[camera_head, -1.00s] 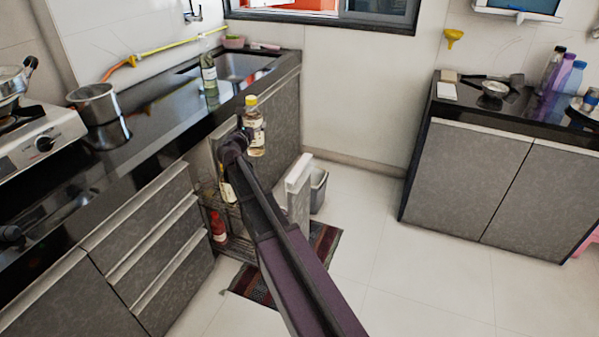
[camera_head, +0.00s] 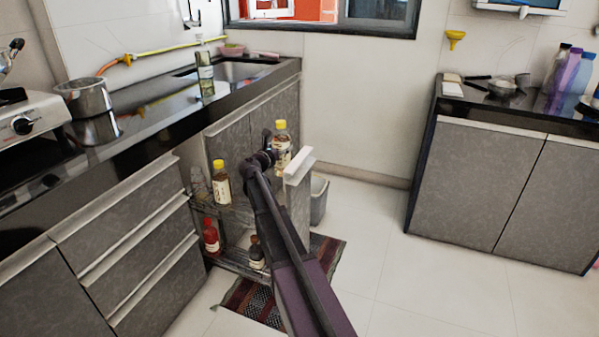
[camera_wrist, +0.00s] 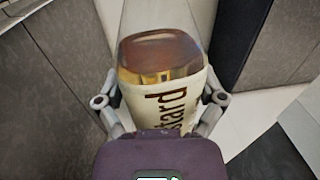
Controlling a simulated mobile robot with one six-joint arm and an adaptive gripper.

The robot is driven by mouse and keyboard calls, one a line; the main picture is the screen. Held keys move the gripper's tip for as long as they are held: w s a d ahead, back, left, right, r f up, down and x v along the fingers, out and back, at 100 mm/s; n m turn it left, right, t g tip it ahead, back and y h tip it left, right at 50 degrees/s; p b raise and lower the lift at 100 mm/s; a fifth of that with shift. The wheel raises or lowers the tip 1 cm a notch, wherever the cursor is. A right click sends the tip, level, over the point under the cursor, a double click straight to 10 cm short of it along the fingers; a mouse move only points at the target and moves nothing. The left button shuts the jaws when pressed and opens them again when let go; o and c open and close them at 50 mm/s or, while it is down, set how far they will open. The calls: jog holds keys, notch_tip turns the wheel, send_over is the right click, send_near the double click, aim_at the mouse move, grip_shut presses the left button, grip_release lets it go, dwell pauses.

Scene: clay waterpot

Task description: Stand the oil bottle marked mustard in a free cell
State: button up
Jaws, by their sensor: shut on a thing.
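The mustard oil bottle (camera_head: 282,147) has a yellow cap and pale label. It stands roughly upright in my gripper (camera_head: 268,153), in the air beside the white-edged front panel of the pull-out rack. In the wrist view, the fingers of my gripper (camera_wrist: 160,106) close around the bottle (camera_wrist: 150,92), whose label shows "stard". The open wire rack (camera_head: 236,212) has two levels. A second yellow-capped bottle (camera_head: 221,185) stands on the upper level, beside a clear bottle (camera_head: 199,184). My arm hides part of the rack, and its cell dividers are not clear.
A red bottle (camera_head: 211,236) and a dark bottle (camera_head: 257,252) stand on the lower level. The tall front panel (camera_head: 298,190) bounds the rack at right. The counter edge (camera_head: 150,138) lies to the left. A striped mat (camera_head: 265,300) is on the floor.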

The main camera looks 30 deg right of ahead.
jog(key=d+f+m+g+h+b, duration=0.1)
jog(key=d+f+g+b, duration=0.1)
jog(key=d+f+b, duration=0.4)
jog(key=shift+d+f+m+b, duration=0.15)
jog(key=shift+f+m+b, duration=0.15)
jog(key=shift+f+b, duration=0.65)
jog(key=shift+s+a+f+p, duration=0.15)
jog(key=shift+a+f+p, duration=0.05)
jog(key=shift+f+p, duration=0.1)
jog(key=shift+s+a, duration=5.15)
jog(key=shift+a, duration=1.4)
jog(key=shift+f+b, duration=2.6)
jog(key=shift+b, duration=0.05)
jog(key=shift+w, duration=0.1)
jog(key=o, duration=1)
